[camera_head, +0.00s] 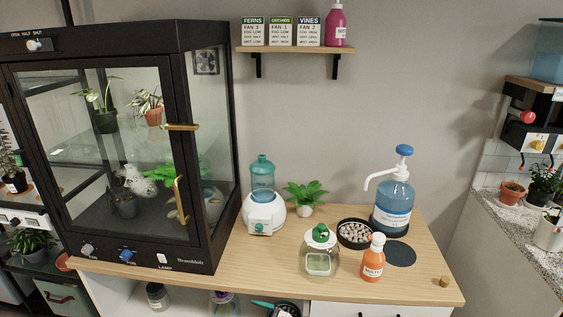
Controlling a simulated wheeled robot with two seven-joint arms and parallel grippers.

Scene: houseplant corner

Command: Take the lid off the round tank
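A white round humidifier-like unit (264,214) stands on the wooden counter right of the glass cabinet. A round translucent teal tank (262,178) sits upright on it, with a teal top (262,159) in place. Nearer the front stands a rounded clear glass vessel (319,263) with a green-and-white lid (320,233) on it. The frame does not settle which of these is the task's round tank. Neither of my grippers is in view.
An orange bottle (373,259) stands close right of the glass vessel. Behind are a bowl of pebbles (355,233), a blue pump bottle (394,206) and a small plant (305,196). A dark round mat (401,254) and a cork (444,281) lie right. The counter's front left is clear.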

